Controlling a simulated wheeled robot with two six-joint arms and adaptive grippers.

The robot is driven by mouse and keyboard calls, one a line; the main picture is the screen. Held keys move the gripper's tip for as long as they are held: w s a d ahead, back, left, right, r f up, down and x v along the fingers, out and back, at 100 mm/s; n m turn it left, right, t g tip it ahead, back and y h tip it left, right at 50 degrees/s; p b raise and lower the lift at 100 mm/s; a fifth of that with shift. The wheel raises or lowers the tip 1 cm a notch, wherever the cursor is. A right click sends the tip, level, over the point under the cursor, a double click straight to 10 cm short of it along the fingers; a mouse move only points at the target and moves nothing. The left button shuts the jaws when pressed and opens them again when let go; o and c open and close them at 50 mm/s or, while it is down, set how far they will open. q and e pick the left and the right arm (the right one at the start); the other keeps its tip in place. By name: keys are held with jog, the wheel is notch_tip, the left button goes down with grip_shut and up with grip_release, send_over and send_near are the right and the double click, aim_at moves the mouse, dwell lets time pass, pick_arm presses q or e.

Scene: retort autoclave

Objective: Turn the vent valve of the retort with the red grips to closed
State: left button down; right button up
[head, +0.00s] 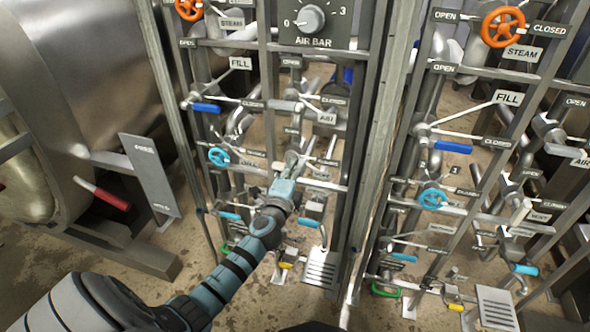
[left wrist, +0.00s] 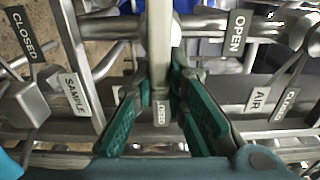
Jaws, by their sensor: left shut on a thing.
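The retort (head: 85,90) at the left has a lever with a red grip (head: 102,194). My left gripper (head: 291,165) reaches into the valve rack beside it. In the left wrist view my left gripper (left wrist: 159,95) has its green fingers on both sides of a plain grey lever (left wrist: 159,45), shut on it. A label ending in "OSED" (left wrist: 161,113) shows between the fingers, and an OPEN label (left wrist: 236,32) is up to the right. The gripped valve's name label cannot be read. My right gripper is not in view.
Close around the fingers are pipes, a SAMPLE plate (left wrist: 76,94) and an AIR plate (left wrist: 258,100). The left rack also holds a blue handwheel (head: 219,156) and a blue FILL lever (head: 206,108). A similar rack with an orange handwheel (head: 503,27) stands at the right.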

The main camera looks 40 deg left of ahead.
pick_arm(q)
jog(key=shift+f, duration=0.15)
jog(key=c, duration=1.7)
grip_release()
jog(key=shift+o, duration=0.5)
jog(key=v, duration=1.2)
